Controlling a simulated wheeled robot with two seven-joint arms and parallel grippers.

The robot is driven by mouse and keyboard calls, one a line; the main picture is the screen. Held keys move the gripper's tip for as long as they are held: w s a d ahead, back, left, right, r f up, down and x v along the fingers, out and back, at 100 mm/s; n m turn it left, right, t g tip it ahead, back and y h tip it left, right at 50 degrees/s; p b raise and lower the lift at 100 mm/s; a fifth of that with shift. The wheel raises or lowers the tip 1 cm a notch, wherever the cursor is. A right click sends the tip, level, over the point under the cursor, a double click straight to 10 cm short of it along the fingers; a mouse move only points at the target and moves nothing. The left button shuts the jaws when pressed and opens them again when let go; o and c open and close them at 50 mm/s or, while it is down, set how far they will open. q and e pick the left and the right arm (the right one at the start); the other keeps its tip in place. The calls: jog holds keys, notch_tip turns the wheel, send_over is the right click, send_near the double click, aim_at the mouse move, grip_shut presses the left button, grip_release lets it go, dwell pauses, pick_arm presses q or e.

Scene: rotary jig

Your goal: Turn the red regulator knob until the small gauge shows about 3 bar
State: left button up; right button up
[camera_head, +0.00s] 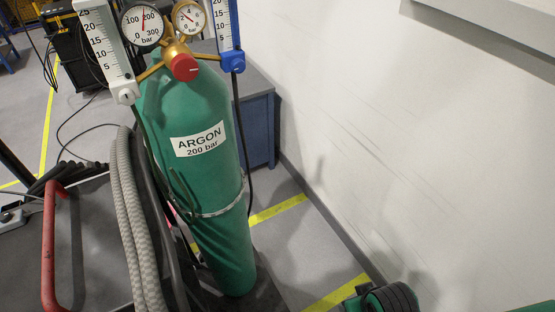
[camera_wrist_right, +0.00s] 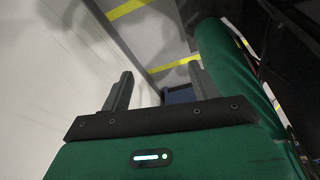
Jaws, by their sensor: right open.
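The red regulator knob (camera_head: 185,67) sits at the front of a brass regulator, on top of a green argon cylinder (camera_head: 195,180), in the head view. The small gauge (camera_head: 188,17) is above the knob to the right; its needle is too small to read surely. The large gauge (camera_head: 143,24) is to its left, with a red needle pointing nearly straight up. In the right wrist view my right gripper (camera_wrist_right: 163,88) is open and empty, its two fingers apart, with a green cylinder surface beside them on the right. The knob is not in that view. My left gripper is not in view.
A white flowmeter (camera_head: 107,50) and a blue one (camera_head: 230,40) flank the regulator. Grey hoses (camera_head: 125,210) and a red handle (camera_head: 50,245) are left of the cylinder. A pale wall (camera_head: 400,150) bounds the right; a blue cabinet (camera_head: 258,125) stands behind.

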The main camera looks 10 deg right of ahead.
jog(key=v, duration=0.6)
jog(key=w+a+r+t+y, duration=0.1)
jog(key=w+a+r+t, duration=0.3)
jog(key=w+a+r, duration=0.5)
jog(key=w+a+r+t+y, duration=0.25)
jog(key=w+a+r, duration=0.35)
jog(key=w+r, duration=0.45)
jog(key=t+y+p, duration=0.3)
jog(key=t+p, duration=0.4)
send_near(186, 69)
jog(key=shift+n, duration=0.4)
jog(key=x, duration=0.8)
jog(key=shift+w+r, duration=0.15)
jog(key=shift+w+a, duration=0.25)
jog(key=shift+w, duration=0.35)
jog(key=shift+c, duration=0.4)
